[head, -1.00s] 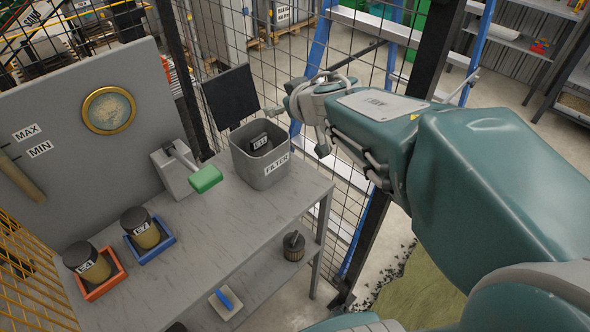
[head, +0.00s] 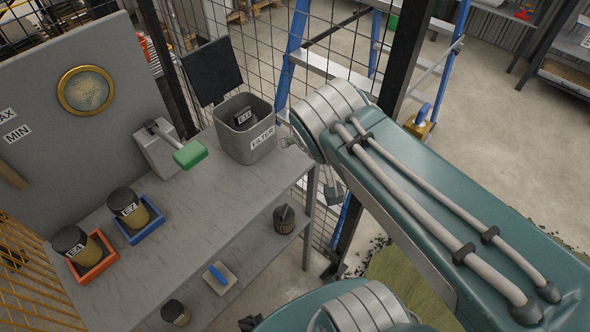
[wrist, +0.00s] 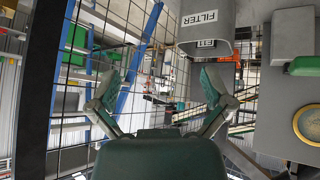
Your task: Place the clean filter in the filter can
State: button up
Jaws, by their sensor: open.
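The filter can (head: 258,147) is a grey open-topped bin marked FILTER, standing at the right end of the bench. A dark object labelled E11 (head: 243,116) is inside it. In the wrist view the can (wrist: 205,32) appears inverted at the top, with the E11 label (wrist: 206,43) at its mouth. Jars with dark lids stand in an orange tray (head: 92,274) and a blue tray (head: 151,234). I cannot tell which item is the clean filter. My gripper (wrist: 160,88) is open and empty, near the can; in the head view my arm mostly hides it.
A lever with a green handle (head: 190,154) stands left of the can. A black panel (head: 210,70) and mesh fence are behind it. The lower shelf holds a dark canister (head: 284,219), a blue-handled brush (head: 219,276) and a jar (head: 175,312). The bench middle is clear.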

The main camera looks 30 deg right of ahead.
jog(key=s+a+f+n+g+y, duration=0.1)
jog(key=s+a+f+g+y, duration=0.1)
jog(key=s+a, duration=0.3)
jog(key=shift+s+f+y, duration=0.15)
jog(key=shift+f+y, duration=0.05)
jog(key=shift+y, duration=0.2)
